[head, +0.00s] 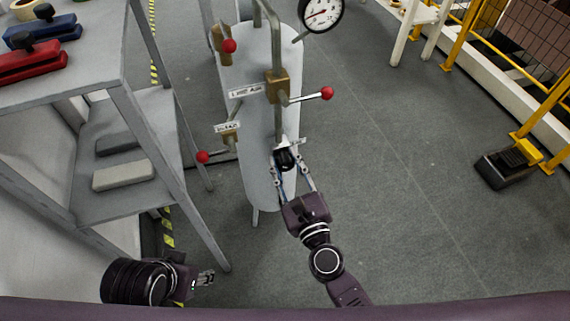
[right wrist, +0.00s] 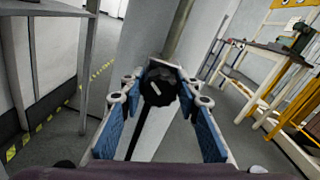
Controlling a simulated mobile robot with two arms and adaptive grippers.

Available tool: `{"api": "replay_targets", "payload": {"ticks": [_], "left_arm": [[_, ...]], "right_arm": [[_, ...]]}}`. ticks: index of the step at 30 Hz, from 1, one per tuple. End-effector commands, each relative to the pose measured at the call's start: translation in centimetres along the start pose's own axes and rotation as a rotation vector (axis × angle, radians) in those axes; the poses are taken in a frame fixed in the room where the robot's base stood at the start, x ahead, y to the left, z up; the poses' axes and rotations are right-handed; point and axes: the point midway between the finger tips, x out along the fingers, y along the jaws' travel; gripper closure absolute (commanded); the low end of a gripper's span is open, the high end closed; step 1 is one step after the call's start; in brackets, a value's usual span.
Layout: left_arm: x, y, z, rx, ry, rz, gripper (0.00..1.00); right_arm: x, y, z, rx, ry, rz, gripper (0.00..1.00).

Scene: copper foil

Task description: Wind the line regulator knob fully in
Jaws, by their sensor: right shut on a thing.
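The line regulator knob (head: 285,159) is black and sits low on the pipe in front of the pale upright panel (head: 258,180). In the right wrist view the knob (right wrist: 158,84) has a ribbed rim and a short white mark that leans to the right. My right gripper (head: 289,164) is shut on the knob, with a fingertip on each side of it. Its blue-padded fingers also show in the right wrist view (right wrist: 160,88). My left gripper (head: 207,278) is low on the left, away from the panel; its jaw opening is too small to tell.
Red-balled valve levers (head: 326,93) (head: 204,157) (head: 229,46) stick out around the panel. A round gauge (head: 321,14) is at the top. A grey shelf table (head: 128,95) with clamps stands left. A yellow-and-black pedal-like box (head: 508,167) is on the floor right. The floor between is clear.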

Motion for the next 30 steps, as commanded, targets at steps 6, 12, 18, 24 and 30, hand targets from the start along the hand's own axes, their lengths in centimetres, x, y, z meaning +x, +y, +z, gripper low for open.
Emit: {"api": "replay_targets", "payload": {"ticks": [6, 12, 18, 24, 30], "left_arm": [[1.0, 0.0, 0.3, 0.000, -0.002, 0.000, 0.60], [1.5, 0.1, 0.5, 0.000, -0.002, 0.000, 0.60], [1.8, 0.1, 0.6, 0.000, -0.002, 0.000, 0.60], [1.9, 0.1, 0.4, 0.000, 0.006, 0.000, 0.60], [2.0, 0.1, -0.3, 0.001, 0.032, 0.001, 0.60]], "right_arm": [[0.0, -0.1, -0.2, 0.206, 0.000, -0.002, 0.94], [0.0, -0.1, -0.2, 0.397, 0.000, -0.002, 0.94], [0.0, -0.2, -0.2, 0.577, 0.001, -0.002, 0.94], [0.0, -0.3, -0.2, 0.726, 0.002, -0.004, 0.94], [0.0, -0.2, -0.2, 0.824, 0.002, -0.001, 0.94]]}}
